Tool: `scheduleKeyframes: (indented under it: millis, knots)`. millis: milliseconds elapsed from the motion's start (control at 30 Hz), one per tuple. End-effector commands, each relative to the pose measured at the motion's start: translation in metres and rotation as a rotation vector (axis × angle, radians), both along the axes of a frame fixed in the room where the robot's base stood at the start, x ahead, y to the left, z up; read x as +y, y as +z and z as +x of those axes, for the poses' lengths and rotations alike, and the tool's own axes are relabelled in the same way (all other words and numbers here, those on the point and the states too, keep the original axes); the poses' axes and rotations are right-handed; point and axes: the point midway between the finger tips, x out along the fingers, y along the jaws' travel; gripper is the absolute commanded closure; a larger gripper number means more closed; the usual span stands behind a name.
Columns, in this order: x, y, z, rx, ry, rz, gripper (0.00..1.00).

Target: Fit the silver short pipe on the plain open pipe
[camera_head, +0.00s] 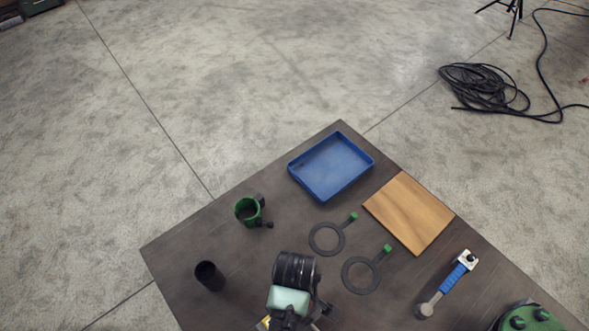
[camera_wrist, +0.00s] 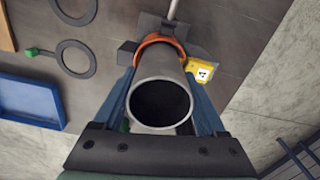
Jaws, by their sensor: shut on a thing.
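A silver short pipe (camera_wrist: 158,68) sits between the blue fingers of my gripper (camera_wrist: 164,78) in the wrist view. My gripper is shut on it, and its open end faces the camera. An orange ring (camera_wrist: 160,40) shows at the pipe's far end, with dark plates and a thin rod behind it. The held pipe hides what lies beneath, so I cannot tell whether it touches the ring or another pipe. In the head view my arm hides the gripper and held pipe. A dark open tube (camera_head: 209,276) stands upright on the table there.
The table holds a green clamp (camera_head: 248,210), a blue tray (camera_head: 292,168), two dark rings (camera_head: 312,247) with green tabs, a wooden board (camera_head: 409,212) and a blue-handled tool (camera_head: 449,281). A green flanged part (camera_head: 526,318) is at lower right. A yellow tag (camera_wrist: 201,71) is beside the ring.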

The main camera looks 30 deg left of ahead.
Motion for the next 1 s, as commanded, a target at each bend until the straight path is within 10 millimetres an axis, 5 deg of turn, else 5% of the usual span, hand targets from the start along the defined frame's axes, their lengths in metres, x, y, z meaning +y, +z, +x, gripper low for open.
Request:
scheduleKeyframes:
  millis: [267,300,400,767,1000]
  knots:
    - [0.0,0.001,0.001,-0.002,0.0,0.001,1.0]
    - [0.0,0.001,0.001,-0.002,0.0,0.001,0.19]
    - [0.0,0.001,0.001,-0.002,0.0,0.001,0.01]
    - [0.0,0.005,0.001,-0.002,0.0,0.001,0.0]
    - [0.001,0.042,0.002,-0.008,0.0,0.003,0.0]
